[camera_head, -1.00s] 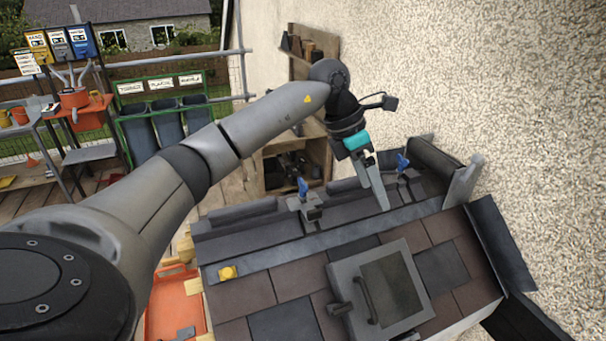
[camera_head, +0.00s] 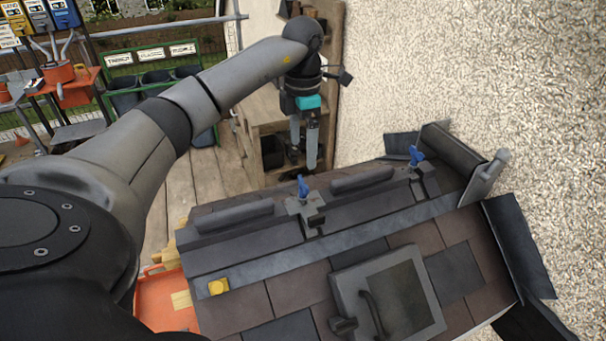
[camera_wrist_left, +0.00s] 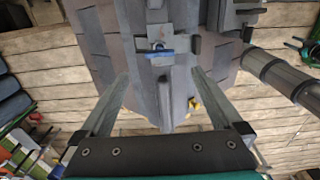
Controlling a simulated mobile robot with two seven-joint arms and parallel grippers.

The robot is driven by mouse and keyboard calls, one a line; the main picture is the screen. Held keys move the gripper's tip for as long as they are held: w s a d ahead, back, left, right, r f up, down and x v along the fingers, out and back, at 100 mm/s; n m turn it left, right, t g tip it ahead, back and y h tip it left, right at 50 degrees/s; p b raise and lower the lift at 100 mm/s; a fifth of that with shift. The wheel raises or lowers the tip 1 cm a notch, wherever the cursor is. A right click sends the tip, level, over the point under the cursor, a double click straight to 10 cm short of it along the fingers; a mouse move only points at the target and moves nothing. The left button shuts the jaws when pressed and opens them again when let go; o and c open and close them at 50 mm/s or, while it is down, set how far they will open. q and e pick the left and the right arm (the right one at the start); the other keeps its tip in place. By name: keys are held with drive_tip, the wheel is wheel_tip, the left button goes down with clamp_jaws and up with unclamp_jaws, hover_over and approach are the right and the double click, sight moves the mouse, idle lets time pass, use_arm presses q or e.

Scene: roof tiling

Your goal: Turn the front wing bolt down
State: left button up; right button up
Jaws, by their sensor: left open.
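Two blue wing bolts stand on dark clamps along the roof ridge. The nearer one (camera_head: 303,187) is left of the middle in the head view, its blue wings raised above its clamp (camera_head: 308,214). The farther wing bolt (camera_head: 416,156) is to the right, near the wall. My left gripper (camera_head: 304,158) is open and empty, pointing down, and shows just above the nearer bolt in the head view. In the left wrist view, a blue wing bolt (camera_wrist_left: 158,52) lies ahead between the lines of the open fingers (camera_wrist_left: 161,73), apart from them. My right gripper is not in view.
The tiled roof (camera_head: 245,308) has a grey hatch with a handle (camera_head: 402,300) and a yellow piece (camera_head: 218,287). The rough wall (camera_head: 450,70) bounds the right. Wooden shelves (camera_head: 262,110) stand behind. An orange tray (camera_head: 150,300) lies at lower left.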

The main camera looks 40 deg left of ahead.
sight(303, 181)
use_arm(q)
wheel_tip(303, 181, down, 8)
drive_tip(key=shift+r+p, duration=0.1)
drive_tip(key=shift+p, duration=0.45)
drive_tip(key=shift+f, duration=0.65)
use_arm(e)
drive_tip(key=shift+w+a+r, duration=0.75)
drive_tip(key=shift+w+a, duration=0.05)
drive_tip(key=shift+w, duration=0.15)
use_arm(q)
drive_tip(key=shift+c, duration=0.2)
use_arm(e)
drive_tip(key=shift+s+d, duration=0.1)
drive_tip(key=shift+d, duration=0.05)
use_arm(q)
drive_tip(key=c, duration=1.3)
drive_tip(key=shift+c, duration=0.2)
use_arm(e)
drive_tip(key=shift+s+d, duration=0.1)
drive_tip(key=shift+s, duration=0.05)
